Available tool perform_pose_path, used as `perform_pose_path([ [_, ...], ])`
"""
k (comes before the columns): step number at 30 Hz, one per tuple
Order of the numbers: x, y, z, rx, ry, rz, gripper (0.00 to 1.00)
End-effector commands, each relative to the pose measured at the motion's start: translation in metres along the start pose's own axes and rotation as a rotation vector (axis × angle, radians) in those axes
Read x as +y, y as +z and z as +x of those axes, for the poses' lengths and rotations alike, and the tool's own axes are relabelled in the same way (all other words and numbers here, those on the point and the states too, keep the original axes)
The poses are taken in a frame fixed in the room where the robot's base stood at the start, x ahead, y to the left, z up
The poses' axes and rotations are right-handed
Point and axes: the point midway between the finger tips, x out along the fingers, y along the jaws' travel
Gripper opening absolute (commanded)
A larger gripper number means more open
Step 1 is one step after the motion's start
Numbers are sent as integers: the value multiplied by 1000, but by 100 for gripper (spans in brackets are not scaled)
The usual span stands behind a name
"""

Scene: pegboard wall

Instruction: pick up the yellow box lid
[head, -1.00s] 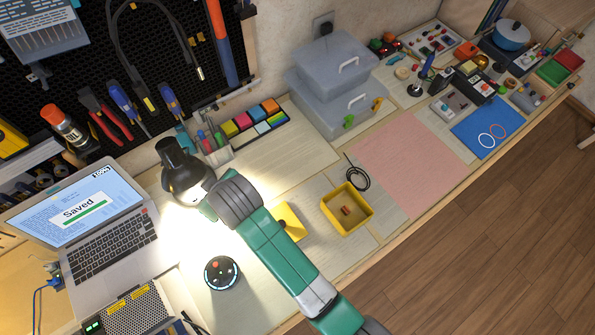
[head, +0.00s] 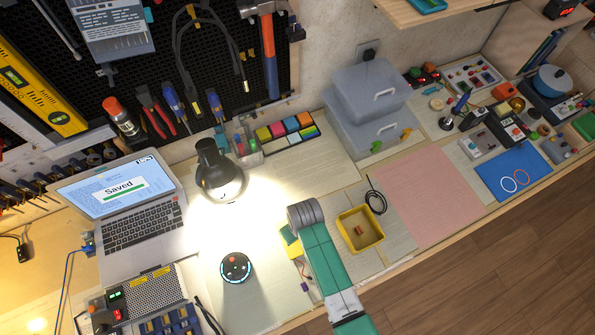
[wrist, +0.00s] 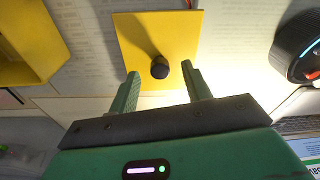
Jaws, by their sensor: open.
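The yellow box lid (wrist: 138,40) is a flat yellow square with a dark round knob (wrist: 159,68), lying on the table. In the head view my arm hides most of it, and only a yellow strip (head: 290,247) shows. My gripper (wrist: 160,76) is open and empty. Its two green fingertips are either side of the knob in the wrist view, close to the lid's near edge. I cannot tell how far above the knob they are. The open yellow box (head: 343,220) stands to the right of my arm, with a small reddish object inside.
A round black speaker (head: 236,267) stands left of the lid, and a black lamp (head: 219,172) lights the table behind it. A laptop (head: 128,212) is further left. The pink mat (head: 430,195) is clear.

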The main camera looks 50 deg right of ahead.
Motion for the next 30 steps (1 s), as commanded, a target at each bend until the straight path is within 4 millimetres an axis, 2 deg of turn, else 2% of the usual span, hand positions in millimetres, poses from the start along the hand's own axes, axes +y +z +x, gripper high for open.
perform_pose_path([
  [1, 0, 0, 9, 0, 0, 0, 48],
  [3, 0, -1, 14, 1, 0, 0, 48],
  [10, 0, -1, 16, 3, 1, 0, 48],
  [11, 0, -1, 16, 3, 1, 0, 45],
  [15, 0, -1, 15, 3, 1, 0, 17],
  [18, 0, -1, 15, 2, 1, 0, 0],
  [26, 0, -2, 11, 3, 1, 0, 0],
  [30, 0, -6, -18, 6, 2, -1, 0],
])
